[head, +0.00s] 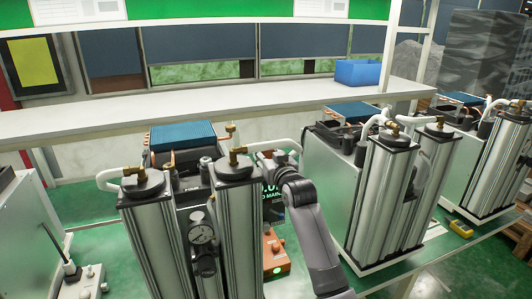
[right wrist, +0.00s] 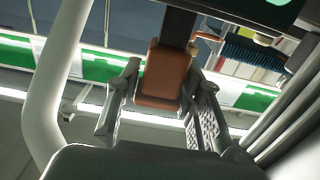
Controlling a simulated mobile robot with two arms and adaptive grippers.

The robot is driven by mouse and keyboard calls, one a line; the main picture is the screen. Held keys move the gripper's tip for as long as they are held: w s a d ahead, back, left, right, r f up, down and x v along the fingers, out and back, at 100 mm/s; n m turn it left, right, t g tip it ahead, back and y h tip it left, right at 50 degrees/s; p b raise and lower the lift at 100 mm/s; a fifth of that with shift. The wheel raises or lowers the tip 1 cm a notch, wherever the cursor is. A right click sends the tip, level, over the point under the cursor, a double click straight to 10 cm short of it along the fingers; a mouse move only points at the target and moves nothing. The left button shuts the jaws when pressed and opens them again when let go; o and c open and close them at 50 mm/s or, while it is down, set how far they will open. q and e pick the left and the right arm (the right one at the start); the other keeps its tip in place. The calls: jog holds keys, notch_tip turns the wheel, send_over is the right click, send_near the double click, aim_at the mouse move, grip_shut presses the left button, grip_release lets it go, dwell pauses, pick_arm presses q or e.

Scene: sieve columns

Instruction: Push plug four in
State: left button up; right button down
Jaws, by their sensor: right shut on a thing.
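My right gripper (head: 277,163) is behind the right column of the middle sieve unit in the head view, and its fingertips are mostly hidden there. In the right wrist view its two fingers stand on either side of an orange-brown block (right wrist: 165,76) at the end of a dark bar, and it is shut on this block. The block looks like a plug; I see no number on it and cannot tell how far in it sits. Its socket is hidden. My left gripper is not in view.
Another sieve unit (head: 385,200) stands right. A white shelf (head: 180,112) runs behind.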

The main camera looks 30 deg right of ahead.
notch_tip(320, 180, down, 4)
jog(key=shift+r+b, duration=0.2)
jog(key=shift+b, duration=0.45)
jog(key=c, duration=1.5)
grip_release()
jog(key=shift+o, duration=1.3)
jog(key=shift+r, duration=0.15)
jog(key=v, duration=1.2)
